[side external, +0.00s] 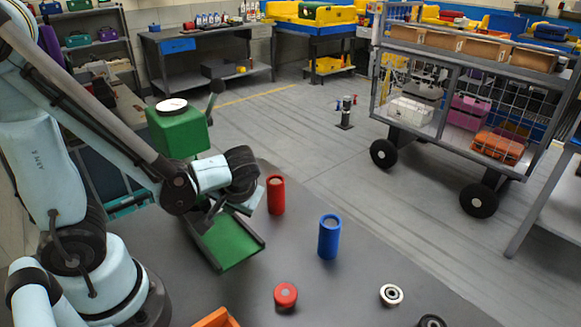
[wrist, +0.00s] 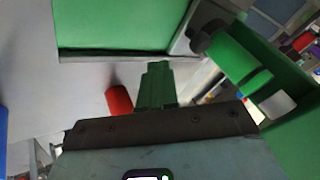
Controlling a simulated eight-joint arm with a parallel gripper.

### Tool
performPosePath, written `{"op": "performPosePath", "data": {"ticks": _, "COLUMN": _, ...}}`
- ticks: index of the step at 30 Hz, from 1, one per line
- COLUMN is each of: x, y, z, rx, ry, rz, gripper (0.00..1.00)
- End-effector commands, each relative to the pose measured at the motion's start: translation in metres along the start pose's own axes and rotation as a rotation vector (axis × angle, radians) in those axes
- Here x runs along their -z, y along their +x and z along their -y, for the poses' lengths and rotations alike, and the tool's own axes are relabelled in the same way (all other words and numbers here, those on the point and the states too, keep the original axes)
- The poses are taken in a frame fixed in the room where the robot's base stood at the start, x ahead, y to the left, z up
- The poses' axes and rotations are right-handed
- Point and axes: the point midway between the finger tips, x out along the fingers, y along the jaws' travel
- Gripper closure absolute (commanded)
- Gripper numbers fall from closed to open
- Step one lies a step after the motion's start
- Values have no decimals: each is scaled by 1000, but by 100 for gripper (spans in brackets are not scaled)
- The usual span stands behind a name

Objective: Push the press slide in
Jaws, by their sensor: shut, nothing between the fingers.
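The green press (side external: 180,132) stands at the table's back left, with a pale disc on top and a ball-ended lever beside it. Its slide (side external: 230,243) is a flat green tray with dark rims, sticking out toward the front of the table. In the wrist view the slide (wrist: 122,25) fills the top left, and part of the press (wrist: 292,125) is at the right. My gripper (wrist: 157,66) is shut and empty, its fingertips close to the slide's rim; I cannot tell whether they touch. In the side view my wrist hides most of the gripper and the slide's press-side end.
A red cylinder (side external: 276,196) and a blue cylinder (side external: 329,237) stand right of the slide. A red round piece (side external: 286,295), a silver ring (side external: 391,294) and a dark ring (side external: 432,321) lie nearer the front. An orange object (side external: 216,318) shows at the bottom edge.

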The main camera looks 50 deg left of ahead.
Motion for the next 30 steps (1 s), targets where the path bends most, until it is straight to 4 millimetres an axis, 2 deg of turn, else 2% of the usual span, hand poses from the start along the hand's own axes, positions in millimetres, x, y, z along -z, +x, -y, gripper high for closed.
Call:
{"op": "performPosePath", "data": {"ticks": 21, "x": -1, "y": -84, "z": 0, "rx": -1, "ry": 1, "rz": 0, "gripper": 100}}
{"op": "performPosePath", "data": {"ticks": 26, "x": -2, "y": -94, "z": 1, "rx": -1, "ry": 1, "rz": 1, "gripper": 100}}
{"op": "performPosePath", "data": {"ticks": 30, "x": -1, "y": -93, "z": 0, "rx": -52, "ry": 39, "rz": 15, "gripper": 100}}
